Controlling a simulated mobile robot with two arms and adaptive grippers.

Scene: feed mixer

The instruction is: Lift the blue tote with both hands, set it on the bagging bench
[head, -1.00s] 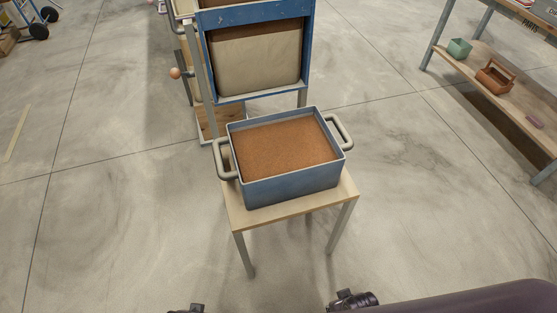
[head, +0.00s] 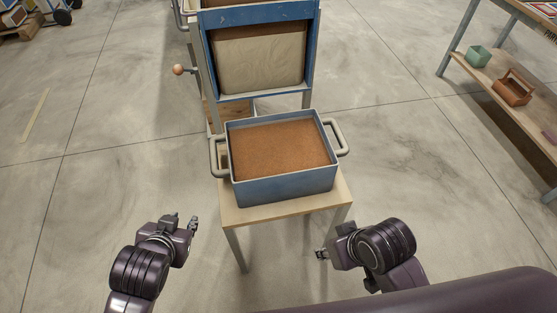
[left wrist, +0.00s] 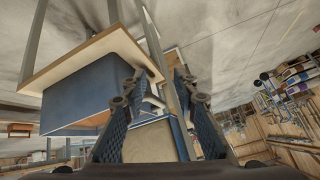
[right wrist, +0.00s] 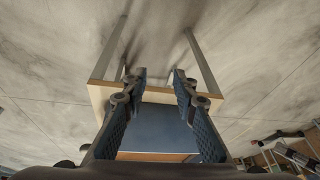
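The blue tote (head: 285,187) is full of brown granular feed and stands upright on a small wooden-topped stand (head: 245,213). It has a grey loop handle on the left side (head: 214,158) and another on the right side (head: 341,136). My left gripper (head: 187,221) is empty, in front of and left of the stand, apart from the tote. Its fingers are spread in the left wrist view (left wrist: 155,88). My right gripper (head: 321,254) is near the stand's front right, also empty and apart. Its fingers are spread in the right wrist view (right wrist: 160,76), with the tote (right wrist: 155,128) beyond them.
A blue-framed feed machine (head: 262,94) stands directly behind the tote. Open concrete floor lies between the stand and bench.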

